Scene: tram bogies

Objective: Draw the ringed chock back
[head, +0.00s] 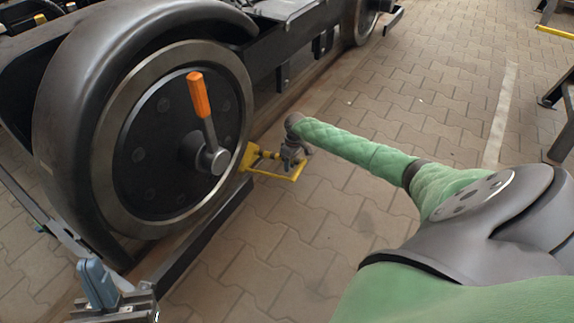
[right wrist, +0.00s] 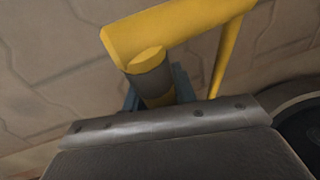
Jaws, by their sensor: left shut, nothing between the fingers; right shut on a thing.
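The yellow chock (head: 248,158) sits on the ground against the right side of the large dark wheel (head: 150,140). A yellow bar frame sticks out from it to the right. My right gripper (head: 291,160) is shut on this frame. In the right wrist view, the chock's yellow bar (right wrist: 185,27) crosses the top, and a dark grey ring goes round a stub between the blue fingers (right wrist: 155,90). The fingertips are partly hidden. My left gripper (head: 98,284), with blue fingers, is shut and empty at the lower left, in front of the wheel.
An orange-handled lever (head: 199,95) stands out from the wheel hub. A dark rail (head: 195,235) runs along the ground below the wheel. The paved floor (head: 400,110) to the right is mostly clear, with dark stands at the far right edge.

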